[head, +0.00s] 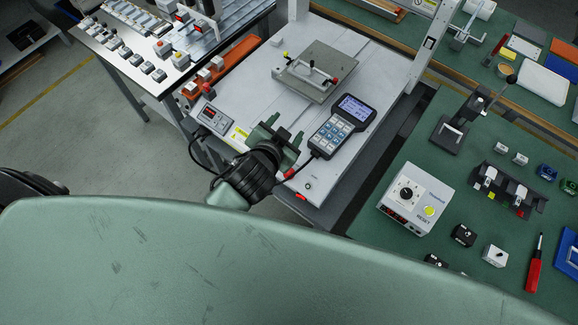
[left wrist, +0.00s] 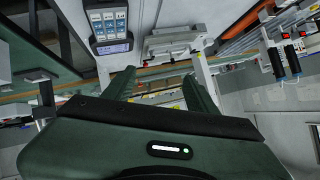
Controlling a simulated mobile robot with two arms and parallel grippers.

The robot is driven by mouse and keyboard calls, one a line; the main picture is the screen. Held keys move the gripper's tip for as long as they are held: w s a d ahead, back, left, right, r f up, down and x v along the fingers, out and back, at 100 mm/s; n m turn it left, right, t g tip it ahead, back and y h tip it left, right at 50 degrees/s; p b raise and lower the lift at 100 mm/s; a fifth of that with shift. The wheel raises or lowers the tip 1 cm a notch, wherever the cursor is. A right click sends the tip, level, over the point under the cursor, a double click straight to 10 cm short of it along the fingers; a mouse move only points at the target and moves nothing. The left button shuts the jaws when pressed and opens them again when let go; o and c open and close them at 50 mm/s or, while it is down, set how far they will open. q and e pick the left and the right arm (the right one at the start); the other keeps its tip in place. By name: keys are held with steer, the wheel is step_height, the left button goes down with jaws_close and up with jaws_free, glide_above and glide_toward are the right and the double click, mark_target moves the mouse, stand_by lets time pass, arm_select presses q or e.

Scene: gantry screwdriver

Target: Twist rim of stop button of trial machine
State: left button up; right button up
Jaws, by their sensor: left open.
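The white gantry machine (head: 350,75) stands in the upper middle of the head view. I cannot clearly make out a stop button with a rim; a small red part (head: 302,196) shows at the machine's front edge. My left gripper (head: 283,136) is over the front part of the machine's bed, left of the keypad pendant (head: 342,131). Its fingers are apart with nothing between them. In the left wrist view the open fingers (left wrist: 160,82) point toward the gantry, with the pendant (left wrist: 109,27) at upper left. My right gripper does not show.
A small grey control box (head: 212,118) lies left of the gripper, with a black cable nearby. A metal plate fixture (head: 315,72) sits farther back on the bed. The green bench (head: 470,225) at right holds a white box (head: 415,197) with a dial and yellow button.

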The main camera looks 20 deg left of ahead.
arm_select(q)
steer(key=w+d+r+m+t+h, duration=0.3)
steer(key=w+d+r+m+t, duration=0.15)
steer(key=d+r, duration=0.35)
steer(key=d+r+m+g+h, duration=0.1)
steer(key=d+r+m+h, duration=0.6)
steer(key=d+m+h, duration=0.3)
steer(key=s+d+f+m+g+h, duration=0.3)
steer(key=s+d+f+m+g, duration=0.45)
steer(key=d+m+g, duration=0.35)
steer(key=m+g+y+p, duration=0.1)
steer(key=m+g+y, duration=0.5)
steer(key=y, duration=0.9)
glide_above(289, 172)
steer(key=shift+m+t, duration=0.65)
steer(key=shift+t, duration=0.1)
steer(key=f, duration=2.1)
steer(key=shift+a, duration=0.4)
steer(key=f, duration=0.6)
steer(key=shift+d, duration=0.3)
steer(key=shift+f, duration=0.6)
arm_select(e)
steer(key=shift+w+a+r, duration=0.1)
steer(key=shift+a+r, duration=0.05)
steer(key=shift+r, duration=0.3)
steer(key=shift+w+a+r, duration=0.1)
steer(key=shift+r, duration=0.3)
